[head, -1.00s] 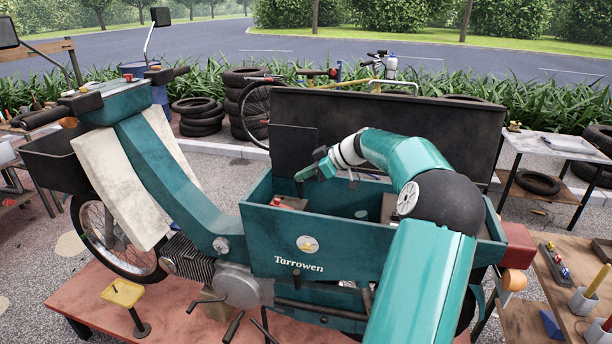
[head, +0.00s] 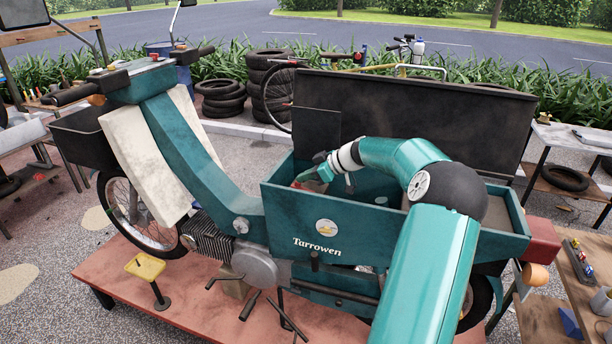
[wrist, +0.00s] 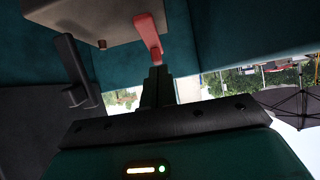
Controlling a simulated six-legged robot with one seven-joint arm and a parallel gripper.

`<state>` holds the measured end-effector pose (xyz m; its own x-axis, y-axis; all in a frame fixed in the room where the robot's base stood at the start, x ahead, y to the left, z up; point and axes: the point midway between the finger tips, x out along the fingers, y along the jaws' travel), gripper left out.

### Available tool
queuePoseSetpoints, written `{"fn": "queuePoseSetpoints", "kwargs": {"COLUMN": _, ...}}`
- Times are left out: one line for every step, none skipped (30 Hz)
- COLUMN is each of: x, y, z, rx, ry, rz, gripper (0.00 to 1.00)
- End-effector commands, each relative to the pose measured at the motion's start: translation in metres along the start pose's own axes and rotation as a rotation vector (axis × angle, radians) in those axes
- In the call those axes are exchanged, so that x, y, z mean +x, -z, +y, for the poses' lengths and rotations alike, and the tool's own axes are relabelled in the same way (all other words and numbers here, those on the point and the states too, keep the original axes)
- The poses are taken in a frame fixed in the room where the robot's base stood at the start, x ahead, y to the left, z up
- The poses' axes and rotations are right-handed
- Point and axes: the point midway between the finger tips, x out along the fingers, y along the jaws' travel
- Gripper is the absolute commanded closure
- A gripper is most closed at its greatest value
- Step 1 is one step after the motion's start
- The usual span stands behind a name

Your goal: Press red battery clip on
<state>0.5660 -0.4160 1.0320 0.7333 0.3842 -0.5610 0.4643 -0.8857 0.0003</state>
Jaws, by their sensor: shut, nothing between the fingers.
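The red battery clip (wrist: 148,32) shows in the wrist view at the edge of a grey-beige battery block (wrist: 100,18). In the head view the clip (head: 297,185) is a small red spot inside the teal box, at its left end. My gripper (wrist: 156,68) is shut and empty, its fingertips right at the near end of the red clip; I cannot tell whether they touch. In the head view my gripper (head: 307,179) reaches down into the box beside the clip. How far the clip is seated is hidden.
A black lever-like piece (wrist: 72,70), possibly the other clip, stands left of the fingers in the wrist view. The teal box (head: 330,225) walls surround my gripper. Its dark raised lid (head: 420,115) stands behind. The box's right part looks mostly clear.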

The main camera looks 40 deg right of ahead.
Motion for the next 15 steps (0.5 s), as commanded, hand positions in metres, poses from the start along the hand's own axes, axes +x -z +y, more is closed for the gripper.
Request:
{"fn": "queuePoseSetpoints", "kwargs": {"x": 0.001, "y": 0.000, "z": 0.000, "rx": -0.001, "ry": 0.001, "rz": -0.006, "gripper": 1.00}}
{"fn": "queuePoseSetpoints", "kwargs": {"x": 0.002, "y": 0.000, "z": 0.000, "rx": -0.002, "ry": 0.001, "rz": -0.013, "gripper": 1.00}}
{"fn": "queuePoseSetpoints", "kwargs": {"x": 0.004, "y": 0.000, "z": -0.001, "rx": -0.003, "ry": 0.002, "rz": -0.027, "gripper": 1.00}}
{"fn": "queuePoseSetpoints", "kwargs": {"x": 0.006, "y": -0.001, "z": -0.001, "rx": -0.003, "ry": 0.002, "rz": -0.040, "gripper": 1.00}}
{"fn": "queuePoseSetpoints", "kwargs": {"x": 0.007, "y": -0.001, "z": -0.001, "rx": -0.003, "ry": 0.003, "rz": -0.053, "gripper": 1.00}}
{"fn": "queuePoseSetpoints", "kwargs": {"x": 0.010, "y": -0.002, "z": -0.001, "rx": -0.004, "ry": 0.003, "rz": -0.073, "gripper": 1.00}}
{"fn": "queuePoseSetpoints", "kwargs": {"x": 0.011, "y": -0.003, "z": -0.001, "rx": -0.003, "ry": 0.002, "rz": -0.088, "gripper": 1.00}}
{"fn": "queuePoseSetpoints", "kwargs": {"x": 0.013, "y": -0.004, "z": 0.000, "rx": -0.003, "ry": 0.002, "rz": -0.099, "gripper": 1.00}}
{"fn": "queuePoseSetpoints", "kwargs": {"x": 0.016, "y": -0.005, "z": -0.001, "rx": -0.003, "ry": 0.002, "rz": -0.111, "gripper": 1.00}}
{"fn": "queuePoseSetpoints", "kwargs": {"x": 0.018, "y": -0.006, "z": -0.001, "rx": -0.001, "ry": 0.002, "rz": -0.114, "gripper": 1.00}}
{"fn": "queuePoseSetpoints", "kwargs": {"x": 0.020, "y": -0.006, "z": 0.000, "rx": 0.000, "ry": 0.002, "rz": -0.112, "gripper": 1.00}}
{"fn": "queuePoseSetpoints", "kwargs": {"x": 0.021, "y": -0.006, "z": 0.000, "rx": 0.001, "ry": 0.001, "rz": -0.112, "gripper": 1.00}}
{"fn": "queuePoseSetpoints", "kwargs": {"x": 0.021, "y": -0.007, "z": 0.000, "rx": 0.001, "ry": 0.001, "rz": -0.112, "gripper": 1.00}}
{"fn": "queuePoseSetpoints", "kwargs": {"x": 0.021, "y": -0.007, "z": 0.000, "rx": 0.001, "ry": 0.002, "rz": -0.112, "gripper": 1.00}}
{"fn": "queuePoseSetpoints", "kwargs": {"x": 0.021, "y": -0.007, "z": -0.001, "rx": 0.002, "ry": 0.002, "rz": -0.112, "gripper": 1.00}}
